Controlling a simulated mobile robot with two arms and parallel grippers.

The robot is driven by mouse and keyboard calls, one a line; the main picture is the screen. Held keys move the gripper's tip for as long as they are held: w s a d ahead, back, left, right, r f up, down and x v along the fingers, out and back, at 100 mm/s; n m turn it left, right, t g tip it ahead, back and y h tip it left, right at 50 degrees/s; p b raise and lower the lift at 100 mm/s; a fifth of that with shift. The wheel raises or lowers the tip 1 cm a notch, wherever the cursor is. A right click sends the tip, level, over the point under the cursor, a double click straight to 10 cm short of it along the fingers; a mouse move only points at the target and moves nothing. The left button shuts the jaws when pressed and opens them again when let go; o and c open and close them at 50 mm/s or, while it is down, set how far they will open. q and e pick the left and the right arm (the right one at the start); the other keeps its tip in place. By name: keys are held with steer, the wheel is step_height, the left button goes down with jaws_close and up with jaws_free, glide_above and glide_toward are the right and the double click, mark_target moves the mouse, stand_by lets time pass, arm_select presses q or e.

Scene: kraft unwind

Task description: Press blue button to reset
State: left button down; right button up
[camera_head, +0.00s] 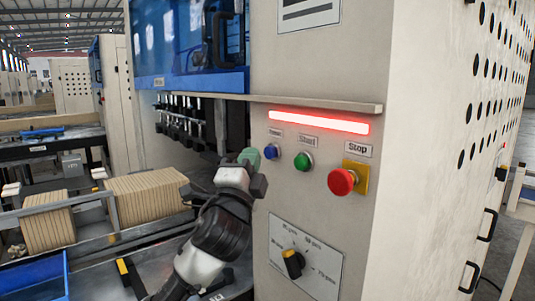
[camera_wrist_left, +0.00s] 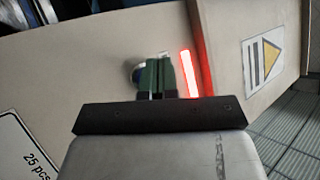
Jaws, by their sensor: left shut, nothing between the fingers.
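The blue button (camera_head: 272,152) sits on the beige machine panel, left of a green button (camera_head: 303,161) and a large red stop button (camera_head: 342,182) on a yellow plate. My left gripper (camera_head: 250,157) is just left of the blue button in the head view, with its green fingers shut and empty. In the left wrist view the shut fingers (camera_wrist_left: 157,77) point at the panel, and the blue button (camera_wrist_left: 137,73) shows partly behind them. I cannot tell whether the fingers touch it. My right gripper is not in view.
A red light bar (camera_head: 318,122) glows above the buttons, under a protruding ledge (camera_head: 330,104). A rotary knob (camera_head: 292,263) sits lower on the panel. Stacks of kraft-coloured pieces (camera_head: 148,196) lie on the conveyor at left. A blue bin (camera_head: 35,280) is at lower left.

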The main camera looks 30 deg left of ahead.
arm_select(q)
steer(key=shift+w, duration=0.1)
steer(key=shift+w+d, duration=0.2)
steer(key=shift+w, duration=0.1)
steer(key=shift+w+d, duration=0.2)
steer(key=shift+w, duration=0.25)
stand_by(0.9)
steer(key=shift+s, duration=0.1)
stand_by(0.3)
steer(key=shift+s+a, duration=0.35)
steer(key=shift+s, duration=0.4)
steer(key=shift+s+a, duration=0.3)
steer(key=shift+s, duration=0.45)
steer(key=shift+s+a, duration=0.35)
steer(key=shift+s, duration=0.45)
steer(key=shift+s+a, duration=0.3)
steer(key=shift+s, duration=0.45)
